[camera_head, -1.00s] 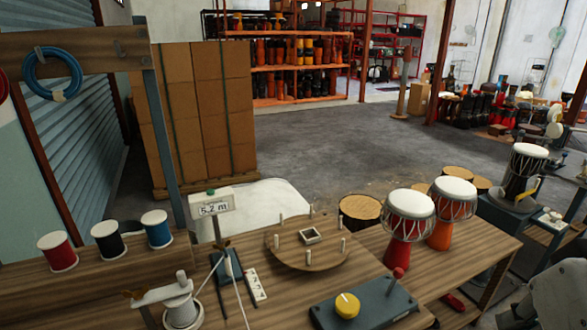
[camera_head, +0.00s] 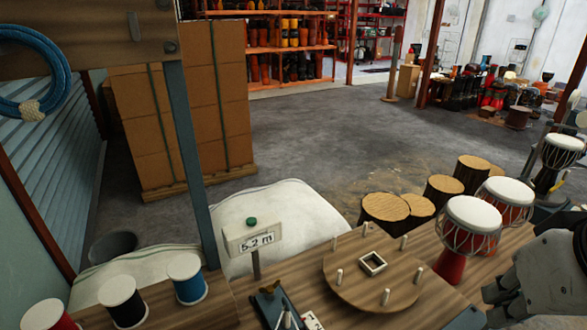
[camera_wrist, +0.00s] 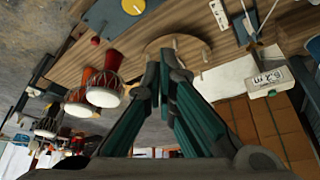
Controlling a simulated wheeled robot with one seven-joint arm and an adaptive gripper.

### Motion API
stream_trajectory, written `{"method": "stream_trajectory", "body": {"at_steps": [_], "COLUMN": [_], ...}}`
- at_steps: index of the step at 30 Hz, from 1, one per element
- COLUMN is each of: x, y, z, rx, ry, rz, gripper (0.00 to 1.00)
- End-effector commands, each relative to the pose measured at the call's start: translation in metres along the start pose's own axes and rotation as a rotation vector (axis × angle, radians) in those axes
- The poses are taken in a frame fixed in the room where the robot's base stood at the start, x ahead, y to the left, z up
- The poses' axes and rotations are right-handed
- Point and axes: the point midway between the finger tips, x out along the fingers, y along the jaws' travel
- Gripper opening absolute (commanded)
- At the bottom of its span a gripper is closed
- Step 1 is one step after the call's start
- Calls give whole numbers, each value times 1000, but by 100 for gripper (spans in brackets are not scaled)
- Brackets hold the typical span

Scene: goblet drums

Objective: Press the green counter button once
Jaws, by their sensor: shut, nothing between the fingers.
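The counter (camera_head: 252,239) is a small whitish box on a post, with a display reading "5.2 m". Its green button (camera_head: 252,221) sits on top, near the middle of the head view. The counter also shows upside down at the right of the wrist view (camera_wrist: 268,82). My gripper (camera_wrist: 166,68) has its dark green fingers brought together at the tips, with nothing between them. It is well apart from the counter, which lies beyond the fingers and to their right in the wrist view. Part of my arm shows at the right edge of the head view.
A round pegged board (camera_head: 372,270) lies on the workbench right of the counter. Thread spools (camera_head: 187,278) stand at the left. White-topped drums (camera_head: 470,225) stand at the right. A wooden beam (camera_head: 80,40) and post rise at the left. The air around the button looks clear.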

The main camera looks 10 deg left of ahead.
Motion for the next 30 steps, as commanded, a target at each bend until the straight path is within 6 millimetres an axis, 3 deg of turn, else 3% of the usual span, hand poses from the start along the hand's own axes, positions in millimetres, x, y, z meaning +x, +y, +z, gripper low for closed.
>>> {"method": "stream_trajectory", "body": {"at_steps": [8,11,17,20,24,30], "x": [-1,-2,8,20,43,84], "y": [-1,-6,-38,-67,-120,-214], "z": [-10,-33,-114,-154,-201,-244], "rx": [-64,-224,-800,-1123,-1566,-2162], "ry": [4,17,70,110,188,364], "rz": [8,26,68,81,90,106], "gripper": [0,0,0,0,0,0]}}
